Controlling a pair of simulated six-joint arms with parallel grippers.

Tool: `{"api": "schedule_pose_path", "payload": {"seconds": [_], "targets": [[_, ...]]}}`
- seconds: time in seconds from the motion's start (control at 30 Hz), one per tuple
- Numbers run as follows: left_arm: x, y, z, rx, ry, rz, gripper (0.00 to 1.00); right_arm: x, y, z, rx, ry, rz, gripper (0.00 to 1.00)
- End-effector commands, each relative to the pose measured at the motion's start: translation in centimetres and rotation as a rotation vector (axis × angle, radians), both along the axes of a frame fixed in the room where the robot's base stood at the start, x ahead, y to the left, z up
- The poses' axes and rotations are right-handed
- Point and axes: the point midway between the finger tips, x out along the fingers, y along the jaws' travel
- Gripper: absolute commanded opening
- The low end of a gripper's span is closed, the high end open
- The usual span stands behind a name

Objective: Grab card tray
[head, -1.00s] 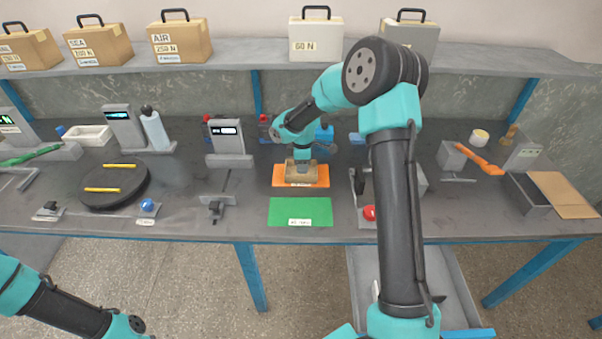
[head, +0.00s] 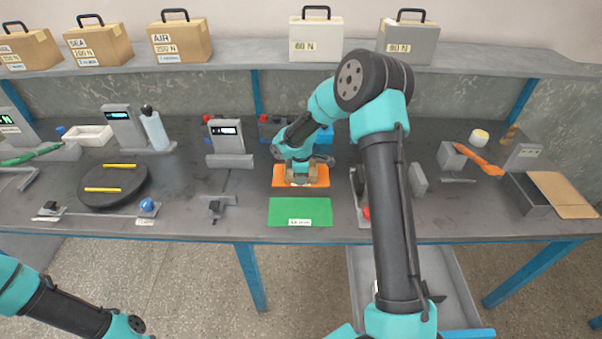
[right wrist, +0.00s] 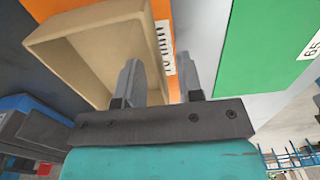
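The tan card tray (head: 321,176) sits on the orange mat (head: 281,179) in the middle of the table, partly hidden by my right gripper in the head view. In the right wrist view the open, empty tray (right wrist: 72,49) fills the upper left. My right gripper (right wrist: 158,80) is open there, with one finger over the tray's inner side and the other outside its near wall. A gap shows between the fingers, and I cannot tell whether either touches the wall. My left arm shows at the lower left of the head view; its gripper is out of frame.
A green mat (head: 300,212) lies bare in front of the orange one. A grey device with a display (head: 227,140) stands to the left, and a black disc with two yellow bars (head: 114,188) lies further left. A shelf with cases (head: 316,38) runs behind.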

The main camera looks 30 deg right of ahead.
Motion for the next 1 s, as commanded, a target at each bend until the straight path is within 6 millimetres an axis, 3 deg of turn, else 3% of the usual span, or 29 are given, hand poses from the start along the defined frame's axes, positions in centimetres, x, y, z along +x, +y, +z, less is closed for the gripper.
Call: {"api": "schedule_pose_path", "payload": {"seconds": [0.23, 0.6, 1.0], "targets": [[0.00, 0.00, 0.00, 0.000, 0.000, 0.000, 0.34, 0.01, 0.00, 0.03, 0.000, 0.000, 0.000, 0.34], [0.00, 0.00, 0.00, 0.000, 0.000, 0.000, 0.34, 0.01, 0.00, 0.04, 0.000, 0.000, 0.000, 0.00], [0.00, 0.00, 0.00, 0.000, 0.000, 0.000, 0.34, 0.01, 0.00, 0.06, 0.000, 0.000, 0.000, 0.00]]}}
